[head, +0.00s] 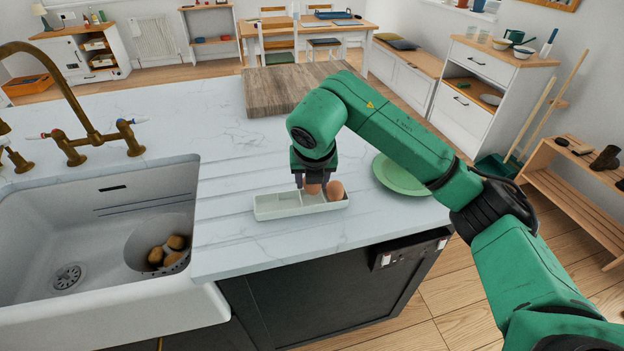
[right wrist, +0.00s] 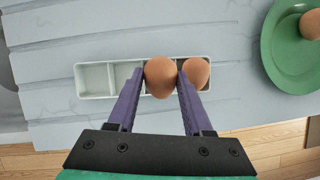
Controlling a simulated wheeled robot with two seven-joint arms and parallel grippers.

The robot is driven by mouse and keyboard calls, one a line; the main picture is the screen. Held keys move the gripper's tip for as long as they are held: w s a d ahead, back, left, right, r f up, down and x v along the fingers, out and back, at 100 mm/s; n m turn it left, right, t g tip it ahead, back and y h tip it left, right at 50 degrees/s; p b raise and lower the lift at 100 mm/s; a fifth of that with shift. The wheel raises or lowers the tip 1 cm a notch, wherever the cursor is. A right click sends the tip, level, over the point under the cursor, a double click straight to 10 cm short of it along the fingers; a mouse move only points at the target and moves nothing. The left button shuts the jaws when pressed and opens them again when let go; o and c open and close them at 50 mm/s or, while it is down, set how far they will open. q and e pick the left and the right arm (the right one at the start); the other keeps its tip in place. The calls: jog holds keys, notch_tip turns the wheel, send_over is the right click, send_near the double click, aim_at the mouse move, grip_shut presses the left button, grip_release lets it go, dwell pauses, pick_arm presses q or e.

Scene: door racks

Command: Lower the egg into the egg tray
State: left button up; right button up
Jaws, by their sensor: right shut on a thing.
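My right gripper (head: 312,183) is shut on a brown egg (right wrist: 159,78). In the right wrist view the egg sits between the two purple fingers (right wrist: 161,82). The egg tray (head: 277,208) is a white, narrow tray with compartments in a row, also in the right wrist view (right wrist: 94,81). The held egg is over the compartment left of the right end one; how far it is inside is hard to tell. A second brown egg (head: 335,190) rests in the right end compartment, close beside the right finger (right wrist: 196,71). The two left compartments are empty. My left gripper is not in view.
A green plate (head: 399,177) lies right of the tray, with another brown egg (right wrist: 311,25) on it. A wooden board (head: 281,92) lies behind on the pale counter (head: 221,150). The sink (head: 85,285) is at left, with a colander (head: 147,236) holding brown round things.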

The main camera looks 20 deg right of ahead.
aim_at(301, 202)
jog(key=shift+f+b, duration=1.1)
jog(key=shift+f, duration=0.25)
dwell(0.4)
jog(key=o, duration=0.8)
jog(key=shift+o, duration=0.2)
jog(key=shift+r, duration=0.15)
